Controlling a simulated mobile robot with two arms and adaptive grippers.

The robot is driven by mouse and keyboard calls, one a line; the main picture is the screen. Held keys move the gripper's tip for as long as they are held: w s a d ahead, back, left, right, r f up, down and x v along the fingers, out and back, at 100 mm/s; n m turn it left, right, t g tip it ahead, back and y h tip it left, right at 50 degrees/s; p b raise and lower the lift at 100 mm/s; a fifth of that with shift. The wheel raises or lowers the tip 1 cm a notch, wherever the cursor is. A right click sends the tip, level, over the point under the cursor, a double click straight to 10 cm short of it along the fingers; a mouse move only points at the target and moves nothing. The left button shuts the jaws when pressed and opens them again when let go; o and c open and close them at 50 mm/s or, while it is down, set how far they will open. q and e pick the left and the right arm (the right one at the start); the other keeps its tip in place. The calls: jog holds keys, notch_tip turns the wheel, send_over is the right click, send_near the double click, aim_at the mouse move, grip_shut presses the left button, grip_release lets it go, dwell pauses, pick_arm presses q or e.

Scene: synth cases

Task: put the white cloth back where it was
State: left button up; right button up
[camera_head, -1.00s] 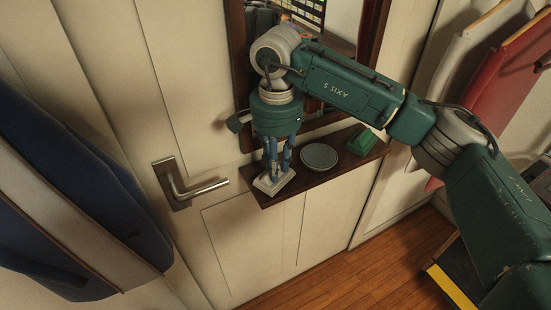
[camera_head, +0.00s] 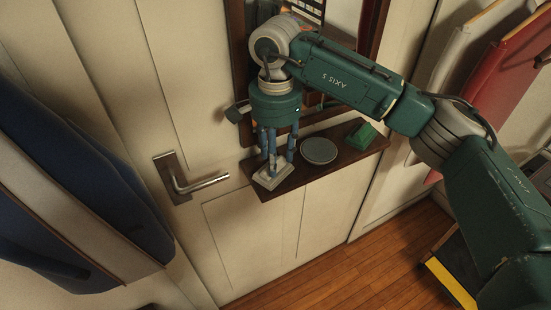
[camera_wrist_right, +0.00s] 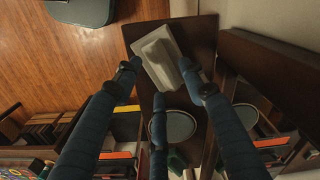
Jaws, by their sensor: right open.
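The white cloth (camera_head: 272,178) is a small folded pad lying on the left end of the dark wooden shelf (camera_head: 325,168) in the head view. It also shows in the right wrist view as a pale folded block (camera_wrist_right: 163,58) near the shelf's end. My right gripper (camera_head: 276,163) points down over the cloth with its blue fingers spread. In the wrist view its open fingertips (camera_wrist_right: 158,77) are around the cloth's near part, with a gap between them. I cannot tell whether any fingertip touches the cloth. My left gripper is not in view.
A round grey dish (camera_head: 319,151) stands on the shelf just right of the cloth, and a green block (camera_head: 360,138) farther right. A door handle (camera_head: 190,184) sticks out left of the shelf. Dark blue garments (camera_head: 70,190) hang at the left, a red one (camera_head: 495,85) at the right.

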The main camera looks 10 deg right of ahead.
notch_tip(320, 180, up, 11)
jog(key=b, duration=0.2)
jog(key=shift+f, duration=0.1)
